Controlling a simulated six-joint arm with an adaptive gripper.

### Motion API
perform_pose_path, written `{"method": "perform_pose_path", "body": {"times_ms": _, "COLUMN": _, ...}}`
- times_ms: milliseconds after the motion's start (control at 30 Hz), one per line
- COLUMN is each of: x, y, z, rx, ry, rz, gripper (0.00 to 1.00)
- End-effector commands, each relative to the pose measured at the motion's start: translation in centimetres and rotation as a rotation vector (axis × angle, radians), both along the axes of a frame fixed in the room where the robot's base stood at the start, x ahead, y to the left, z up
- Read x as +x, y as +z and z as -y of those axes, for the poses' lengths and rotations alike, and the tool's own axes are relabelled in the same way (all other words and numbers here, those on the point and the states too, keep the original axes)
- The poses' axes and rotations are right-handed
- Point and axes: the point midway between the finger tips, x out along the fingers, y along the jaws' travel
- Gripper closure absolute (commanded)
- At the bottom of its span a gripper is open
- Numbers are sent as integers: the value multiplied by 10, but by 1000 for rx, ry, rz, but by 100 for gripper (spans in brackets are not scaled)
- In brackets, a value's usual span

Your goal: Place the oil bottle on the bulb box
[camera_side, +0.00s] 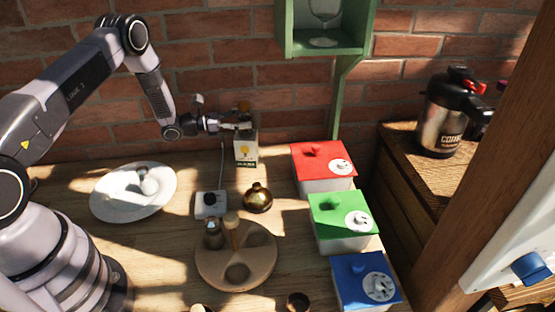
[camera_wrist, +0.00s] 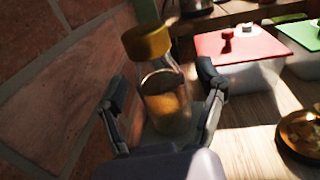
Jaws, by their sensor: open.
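The oil bottle (camera_wrist: 166,101), clear glass with a gold-brown cap and yellowish oil, stands between the fingers of my gripper (camera_wrist: 164,84) in the wrist view. The fingers are open, with a gap visible on the right side of the bottle. In the side view the bottle's cap (camera_side: 243,106) shows just above the white bulb box (camera_side: 246,153), which has a yellow bulb picture and stands against the brick wall. My gripper (camera_side: 238,124) reaches in from the left at the box's top. The bottle looks upright on the box; its base is hidden by the gripper.
Lidded red (camera_side: 318,153), green (camera_side: 337,208) and blue (camera_side: 362,268) containers line the right side. A brass pot (camera_side: 258,202), a white socket block (camera_side: 203,211), a round wooden holder (camera_side: 205,270) and a white plate (camera_side: 105,203) are nearby. A green shelf (camera_side: 283,30) hangs above right.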

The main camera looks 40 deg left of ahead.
Motion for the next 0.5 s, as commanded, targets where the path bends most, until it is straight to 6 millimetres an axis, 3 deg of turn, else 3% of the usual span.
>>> {"method": "perform_pose_path", "body": {"times_ms": 233, "x": -10, "y": 3, "z": -11, "rx": -2, "ry": 5, "rz": -1, "gripper": 30}}
{"method": "perform_pose_path", "body": {"times_ms": 500, "x": -56, "y": 3, "z": -49, "rx": -1, "ry": 6, "rz": -2, "gripper": 30}}
